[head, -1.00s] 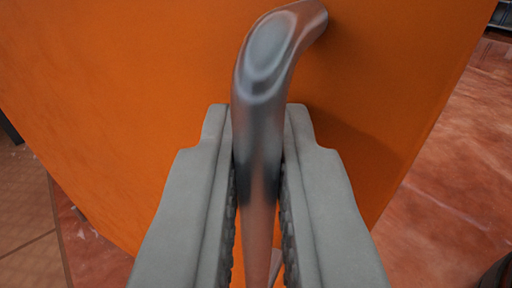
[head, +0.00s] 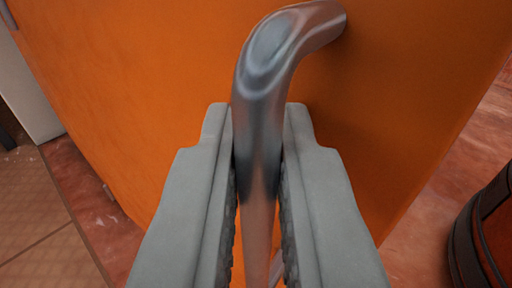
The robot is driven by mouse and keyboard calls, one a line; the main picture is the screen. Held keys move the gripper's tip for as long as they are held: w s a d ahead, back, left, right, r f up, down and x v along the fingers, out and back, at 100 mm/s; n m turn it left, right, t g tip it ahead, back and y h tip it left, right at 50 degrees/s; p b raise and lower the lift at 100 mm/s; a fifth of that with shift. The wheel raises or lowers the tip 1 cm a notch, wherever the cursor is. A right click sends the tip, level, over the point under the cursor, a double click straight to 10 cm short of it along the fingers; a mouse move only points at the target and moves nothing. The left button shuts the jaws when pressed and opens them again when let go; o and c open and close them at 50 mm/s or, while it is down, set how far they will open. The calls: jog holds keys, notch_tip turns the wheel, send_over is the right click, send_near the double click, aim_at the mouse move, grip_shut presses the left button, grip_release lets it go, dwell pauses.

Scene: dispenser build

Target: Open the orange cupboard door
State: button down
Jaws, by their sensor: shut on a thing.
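The orange cupboard door (head: 150,90) fills most of the head view, with its lower edge running down to the floor. A curved grey metal handle (head: 268,75) stands out from the door and bends down toward me. My gripper (head: 258,170) is shut on the handle, with one grey finger on each side of it. The lower part of the handle runs down between the fingers and is partly hidden by them.
A dark rounded object with bands (head: 485,240) stands on the reddish floor (head: 425,235) at the lower right. A pale upright panel (head: 28,100) is at the left edge. Tan tiles (head: 35,215) cover the floor at the lower left.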

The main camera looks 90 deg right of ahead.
jog(key=shift+s, duration=0.1)
jog(key=c, duration=1.9)
grip_release()
jog(key=shift+a, duration=0.15)
jog(key=a, duration=1.7)
jog(key=shift+s+a, duration=0.2)
jog(key=shift+s, duration=0.2)
